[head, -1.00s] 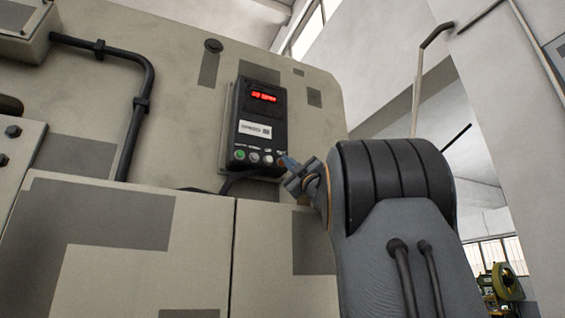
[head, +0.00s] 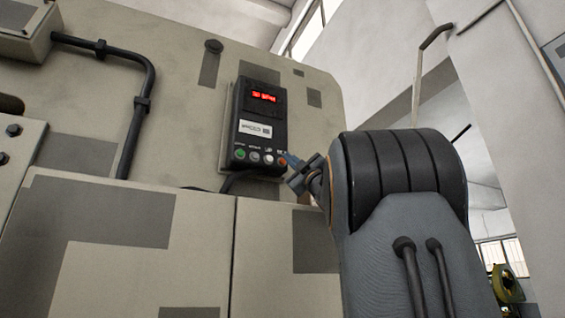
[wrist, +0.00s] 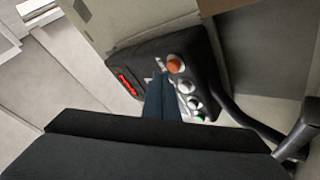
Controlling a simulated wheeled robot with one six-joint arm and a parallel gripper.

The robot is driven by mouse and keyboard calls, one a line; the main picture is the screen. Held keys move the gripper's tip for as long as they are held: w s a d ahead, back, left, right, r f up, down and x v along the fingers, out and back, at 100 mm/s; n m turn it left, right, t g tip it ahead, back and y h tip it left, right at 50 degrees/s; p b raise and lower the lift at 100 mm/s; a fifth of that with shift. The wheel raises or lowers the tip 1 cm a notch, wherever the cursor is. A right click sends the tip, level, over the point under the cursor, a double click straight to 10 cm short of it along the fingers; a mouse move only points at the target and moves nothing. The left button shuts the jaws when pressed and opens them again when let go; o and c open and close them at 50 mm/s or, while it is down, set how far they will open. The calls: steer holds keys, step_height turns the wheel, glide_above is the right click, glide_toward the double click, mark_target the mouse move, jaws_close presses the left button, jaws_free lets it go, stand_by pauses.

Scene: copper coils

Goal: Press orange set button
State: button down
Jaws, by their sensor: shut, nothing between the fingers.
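The black control box (head: 262,115) is fixed to the beige machine panel, with a lit red display (head: 264,97) and a row of several buttons along its lower edge. The orange button (head: 282,161) is at the right end of the row in the head view, beside my fingertips. It shows clearly in the wrist view (wrist: 175,64). My gripper (head: 291,160) is shut and empty. In the wrist view its fingertips (wrist: 161,76) are just left of the orange button; I cannot tell whether they touch the box.
White buttons (wrist: 194,103) and a green button (head: 240,154) sit in the same row. A black cable (head: 236,179) leaves the box's underside. The beige machine panel (head: 190,115) surrounds the box, and a dark pipe (head: 139,115) runs down the left.

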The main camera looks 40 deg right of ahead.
steer(key=s+b, duration=0.1)
steer(key=s, duration=0.1)
steer(key=s+a, duration=0.1)
steer(key=s, duration=0.1)
steer(key=shift+s+a+b, duration=0.1)
steer(key=shift+s+b, duration=0.25)
steer(key=shift+s, duration=0.05)
stand_by(0.9)
